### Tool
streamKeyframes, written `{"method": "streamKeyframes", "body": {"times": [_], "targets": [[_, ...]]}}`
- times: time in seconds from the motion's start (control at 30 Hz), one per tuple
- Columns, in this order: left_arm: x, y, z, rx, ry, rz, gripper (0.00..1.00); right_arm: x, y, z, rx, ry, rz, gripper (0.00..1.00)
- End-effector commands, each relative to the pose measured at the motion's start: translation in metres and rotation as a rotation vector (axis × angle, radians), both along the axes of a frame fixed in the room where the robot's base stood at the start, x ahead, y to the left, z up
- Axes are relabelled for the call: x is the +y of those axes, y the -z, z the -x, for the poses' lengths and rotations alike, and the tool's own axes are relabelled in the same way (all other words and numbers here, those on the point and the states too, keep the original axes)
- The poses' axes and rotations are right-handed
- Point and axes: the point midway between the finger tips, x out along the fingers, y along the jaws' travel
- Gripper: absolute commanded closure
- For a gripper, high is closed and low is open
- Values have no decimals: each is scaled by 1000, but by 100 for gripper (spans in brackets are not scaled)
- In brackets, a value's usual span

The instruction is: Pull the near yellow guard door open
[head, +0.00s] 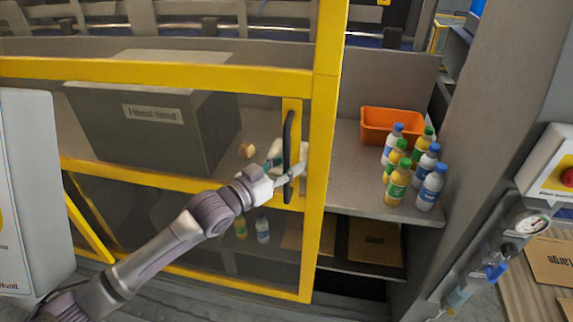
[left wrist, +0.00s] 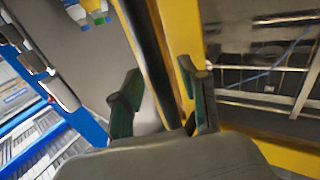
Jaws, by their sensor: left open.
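The near yellow guard door (head: 327,130) has a yellow frame with see-through panels and stands across the left and middle of the head view. Its black upright handle (head: 288,150) is on the yellow frame close to the door's right edge. My left gripper (head: 282,168) is at the handle. In the left wrist view, the open fingers (left wrist: 158,97) lie on either side of the dark handle bar (left wrist: 150,55), with a gap showing. Whether either finger touches the bar cannot be told. My right gripper is not in view.
Right of the door, a shelf holds an orange bin (head: 388,126) and several capped bottles (head: 397,186). A grey box (head: 150,125) stands behind the door. A grey post (head: 490,110) and a panel with a red button (head: 567,177) are at the right.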

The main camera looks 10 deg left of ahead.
Motion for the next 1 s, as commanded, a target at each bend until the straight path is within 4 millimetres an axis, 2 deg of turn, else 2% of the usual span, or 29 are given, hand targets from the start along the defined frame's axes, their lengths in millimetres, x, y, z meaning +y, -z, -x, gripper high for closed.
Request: {"method": "streamKeyframes", "body": {"times": [0.23, 0.5, 0.63, 1.0], "targets": [[6, 1, 7, 1, -1, -2, 57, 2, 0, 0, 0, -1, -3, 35], [29, 2, 45, 2, 1, -2, 57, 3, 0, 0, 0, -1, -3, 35], [38, 1, 57, 2, 0, -2, 57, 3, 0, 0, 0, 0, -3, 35], [41, 0, 62, -1, 1, 1, 57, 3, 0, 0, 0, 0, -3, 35]]}}
